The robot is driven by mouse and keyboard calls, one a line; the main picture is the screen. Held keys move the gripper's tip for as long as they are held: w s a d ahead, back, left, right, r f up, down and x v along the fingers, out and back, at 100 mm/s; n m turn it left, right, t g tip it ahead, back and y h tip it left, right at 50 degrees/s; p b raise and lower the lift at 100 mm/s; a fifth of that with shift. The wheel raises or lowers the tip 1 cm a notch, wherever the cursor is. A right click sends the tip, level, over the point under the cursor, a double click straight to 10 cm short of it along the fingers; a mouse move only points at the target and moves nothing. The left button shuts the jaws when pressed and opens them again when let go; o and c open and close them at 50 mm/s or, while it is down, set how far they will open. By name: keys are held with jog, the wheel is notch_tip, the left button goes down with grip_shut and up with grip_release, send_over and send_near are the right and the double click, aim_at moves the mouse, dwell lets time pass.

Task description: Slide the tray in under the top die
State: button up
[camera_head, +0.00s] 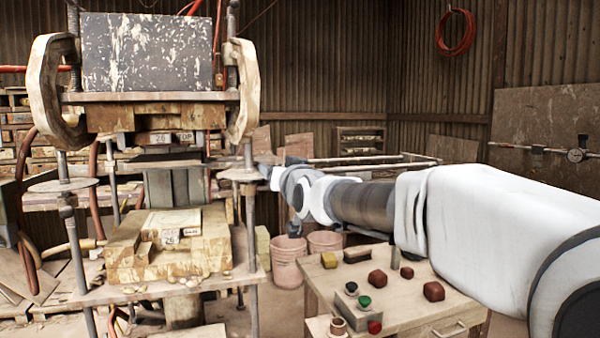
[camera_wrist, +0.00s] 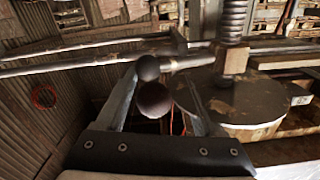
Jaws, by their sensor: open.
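The top die (camera_head: 155,138), labelled "26 TOP", hangs under the stained upper block of the press in the head view. Below it in the picture, a worn yellowish lower block (camera_head: 125,262) with a "26" label rests on a wooden shelf; I cannot tell for sure which part is the tray. My gripper (camera_head: 268,172) is beside the press's right post, its tips largely hidden in the head view. In the wrist view my gripper (camera_wrist: 160,80) is open. A dark ball knob (camera_wrist: 153,100) shows between the fingers, another (camera_wrist: 148,68) by the left tip; contact is unclear.
A round plate (camera_wrist: 250,105) and threaded post (camera_wrist: 232,25) stand close to the right finger. Long rods (camera_head: 360,160) run behind my arm. A small table (camera_head: 385,310) with coloured knobs stands below my arm, and pink buckets (camera_head: 287,268) stand on the floor beside the press.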

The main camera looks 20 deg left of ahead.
jog(key=p+v, duration=0.1)
jog(key=v, duration=1.6)
jog(key=shift+d, duration=0.2)
jog(key=shift+s, duration=0.15)
